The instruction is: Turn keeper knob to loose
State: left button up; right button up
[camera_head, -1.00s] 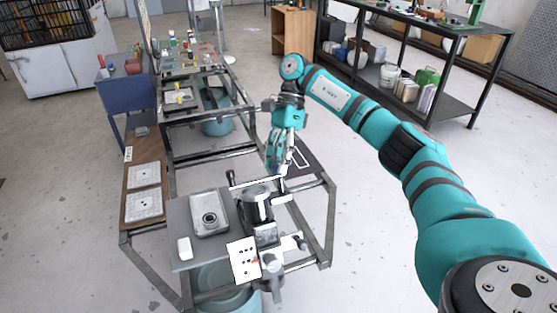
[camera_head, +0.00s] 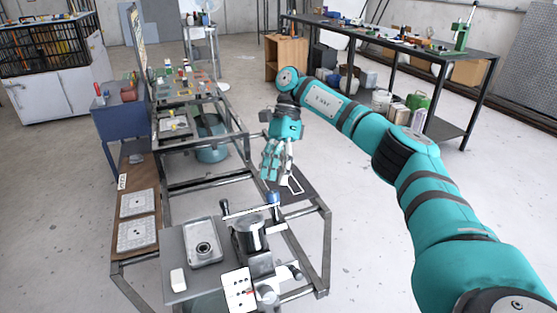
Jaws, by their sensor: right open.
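A metal clamp fixture with a dark cylinder (camera_head: 249,234) stands on the near cart. A bar crosses above it, with a dark end at the left and a blue-capped knob (camera_head: 273,198) at the right. I cannot tell for sure which part is the keeper knob. My right gripper (camera_head: 273,176) is open and empty. It hangs fingers down just behind the blue-capped knob in the picture and seems apart from it. My left gripper is out of view.
A grey plate with a metal tray (camera_head: 204,246) and a white block (camera_head: 178,279) lies left of the fixture. A white card (camera_head: 239,289) stands in front. Two white plates lie on a brown board (camera_head: 121,205).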

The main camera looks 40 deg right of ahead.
jog(key=shift+v, duration=1.8)
